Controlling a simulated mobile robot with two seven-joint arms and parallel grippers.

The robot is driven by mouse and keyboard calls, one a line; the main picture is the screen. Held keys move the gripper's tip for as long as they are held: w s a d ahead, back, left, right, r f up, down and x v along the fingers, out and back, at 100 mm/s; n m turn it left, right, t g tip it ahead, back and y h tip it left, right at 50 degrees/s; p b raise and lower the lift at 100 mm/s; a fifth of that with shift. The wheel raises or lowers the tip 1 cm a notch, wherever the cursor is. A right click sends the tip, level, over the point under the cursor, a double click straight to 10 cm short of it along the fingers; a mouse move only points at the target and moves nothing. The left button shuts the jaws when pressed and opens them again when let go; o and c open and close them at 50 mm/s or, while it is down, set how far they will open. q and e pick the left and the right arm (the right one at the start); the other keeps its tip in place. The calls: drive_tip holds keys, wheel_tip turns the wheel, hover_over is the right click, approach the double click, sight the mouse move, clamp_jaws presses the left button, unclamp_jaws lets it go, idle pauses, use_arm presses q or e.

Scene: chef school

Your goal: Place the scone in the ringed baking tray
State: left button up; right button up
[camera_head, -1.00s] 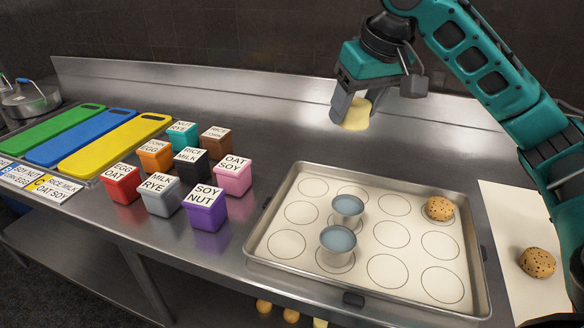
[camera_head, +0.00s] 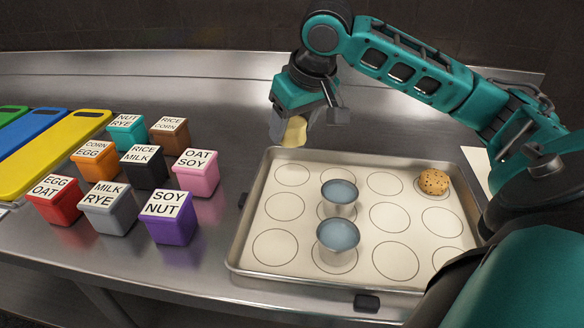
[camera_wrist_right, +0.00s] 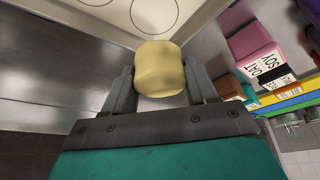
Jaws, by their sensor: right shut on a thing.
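The scone (camera_head: 295,131) is pale yellow and round-sided. My right gripper (camera_head: 288,124) is shut on it and holds it in the air just beyond the far left corner of the baking tray. In the right wrist view the scone (camera_wrist_right: 160,70) sits between the two fingers. The ringed baking tray (camera_head: 237,240) is metal with a pale lining marked with rings. Other rings are bare. My left gripper is not in view.
Labelled coloured boxes, such as the pink OAT SOY box (camera_head: 197,175) and the purple SOY NUT box (camera_head: 169,220), stand left of the tray. A yellow board (camera_head: 52,155) lies farther left. My right arm spans the far right side of the tray.

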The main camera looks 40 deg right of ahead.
sight(293, 143)
wheel_tip(293, 143, down, 3)
drive_tip(key=shift+f+b, duration=0.1)
drive_tip(key=shift+b, duration=0.2)
drive_tip(key=shift+f, duration=0.45)
wheel_tip(293, 143, down, 4)
drive_tip(key=shift+r+b, duration=0.2)
drive_tip(key=shift+b, duration=0.5)
drive_tip(key=shift+f, duration=0.15)
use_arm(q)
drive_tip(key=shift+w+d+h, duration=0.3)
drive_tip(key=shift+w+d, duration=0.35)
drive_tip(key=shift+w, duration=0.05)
use_arm(e)
drive_tip(key=o, duration=1.1)
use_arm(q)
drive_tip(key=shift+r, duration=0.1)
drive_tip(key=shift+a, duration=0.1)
